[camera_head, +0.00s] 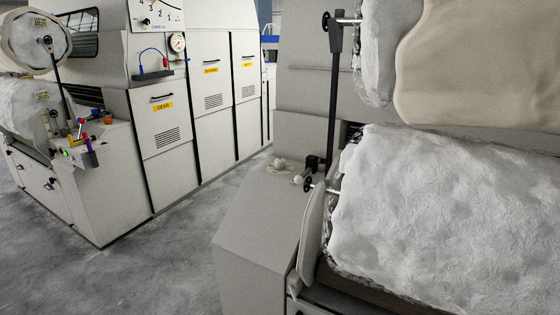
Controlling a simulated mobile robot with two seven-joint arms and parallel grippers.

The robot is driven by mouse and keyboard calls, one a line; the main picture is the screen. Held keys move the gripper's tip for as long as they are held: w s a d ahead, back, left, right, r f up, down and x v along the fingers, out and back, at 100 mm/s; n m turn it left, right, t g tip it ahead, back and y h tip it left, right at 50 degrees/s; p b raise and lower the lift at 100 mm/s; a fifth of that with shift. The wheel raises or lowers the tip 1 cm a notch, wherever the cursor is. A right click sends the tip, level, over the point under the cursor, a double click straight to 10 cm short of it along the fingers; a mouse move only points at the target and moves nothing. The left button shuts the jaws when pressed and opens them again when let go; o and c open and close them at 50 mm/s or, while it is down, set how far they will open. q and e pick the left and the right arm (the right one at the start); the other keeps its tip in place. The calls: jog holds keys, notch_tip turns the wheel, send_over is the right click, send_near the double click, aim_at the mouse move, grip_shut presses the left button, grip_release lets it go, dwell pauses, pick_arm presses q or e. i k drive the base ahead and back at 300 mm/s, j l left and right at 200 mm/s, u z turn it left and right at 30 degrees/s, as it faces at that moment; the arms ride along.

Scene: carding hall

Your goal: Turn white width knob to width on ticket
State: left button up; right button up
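A small white knob (279,163) sits on a pale plate on top of the grey end housing of the near machine, left of the big fibre roll. A second small white rounded piece (297,179) is just right of and below it. Any scale marks around the knob are too small to read. No ticket can be made out for certain. Neither of my grippers is in view.
The near machine's grey housing (262,225) and large white fibre roll (440,220) fill the right side. A black upright bar (333,105) rises behind the knob. A far machine with cabinet doors (160,120) and a numbered dial (155,12) stands left. Grey floor (165,265) is clear between them.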

aim_at(279, 163)
jog(key=i+j+z, duration=0.1)
jog(key=i+j, duration=0.45)
jog(key=j, duration=0.15)
jog(key=i+j+z, duration=0.15)
jog(key=i+j, duration=0.4)
jog(key=j, duration=0.2)
jog(key=i+j+z, duration=0.15)
jog(key=j, duration=0.25)
jog(key=i+j+z, duration=0.1)
jog(key=i+j, duration=0.45)
jog(key=j, duration=0.35)
jog(key=i+j+z, duration=0.15)
jog(key=j, duration=0.3)
jog(key=i+l, duration=0.05)
